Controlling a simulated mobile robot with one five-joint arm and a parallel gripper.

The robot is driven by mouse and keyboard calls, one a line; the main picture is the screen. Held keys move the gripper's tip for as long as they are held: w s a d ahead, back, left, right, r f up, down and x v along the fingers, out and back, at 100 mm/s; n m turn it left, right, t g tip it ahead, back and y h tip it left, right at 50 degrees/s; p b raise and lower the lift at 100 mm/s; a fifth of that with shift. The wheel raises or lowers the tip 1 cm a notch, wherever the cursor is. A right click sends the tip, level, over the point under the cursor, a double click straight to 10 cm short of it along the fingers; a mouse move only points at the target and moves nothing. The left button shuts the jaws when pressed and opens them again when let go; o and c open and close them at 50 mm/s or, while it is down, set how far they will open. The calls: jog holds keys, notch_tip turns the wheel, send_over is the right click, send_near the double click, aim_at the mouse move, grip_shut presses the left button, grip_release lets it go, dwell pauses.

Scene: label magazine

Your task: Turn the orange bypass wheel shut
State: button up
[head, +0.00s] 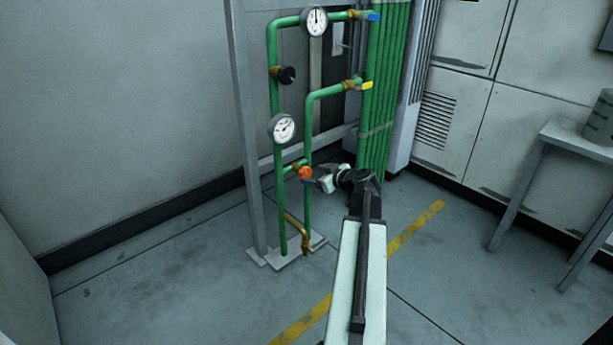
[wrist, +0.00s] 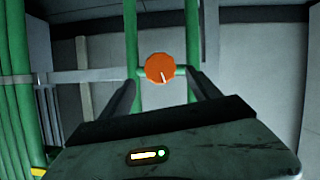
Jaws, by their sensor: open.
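The orange bypass wheel (head: 305,173) sits on a short cross pipe between two green upright pipes, low on the pipe stand. My gripper (head: 314,181) is just right of the wheel in the head view. In the wrist view its two dark fingers (wrist: 160,84) stand apart, one on each side of the wheel's lower part. Nothing is held between them. I cannot tell whether the fingertips touch the wheel.
Two gauges (head: 316,22) (head: 283,128), a black wheel (head: 287,75), a blue-handled valve (head: 373,17) and a yellow-handled valve (head: 367,86) are on the pipes. A grey post (head: 246,120) stands left. A table (head: 575,140) is at right. The floor between is clear.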

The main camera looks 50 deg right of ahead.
aim_at(307, 174)
jog(key=b+x, duration=0.1)
jog(key=x, duration=0.4)
jog(key=shift+w+f+b, duration=0.1)
jog(key=shift+f+b, duration=0.1)
jog(key=shift+b, duration=0.2)
jog(key=shift+w+f, duration=0.1)
jog(key=shift+w, duration=0.4)
jog(key=c, duration=1.3)
jog(key=shift+d+m+y, duration=0.25)
jog(key=shift+m+y, duration=0.45)
jog(key=shift+m, duration=0.2)
jog(key=shift+c, duration=0.2)
jog(key=shift+a+m+y, duration=0.1)
jog(key=shift+m+y, duration=0.2)
jog(key=shift+m, duration=0.3)
jog(key=o, duration=1.3)
jog(key=shift+o, duration=0.2)
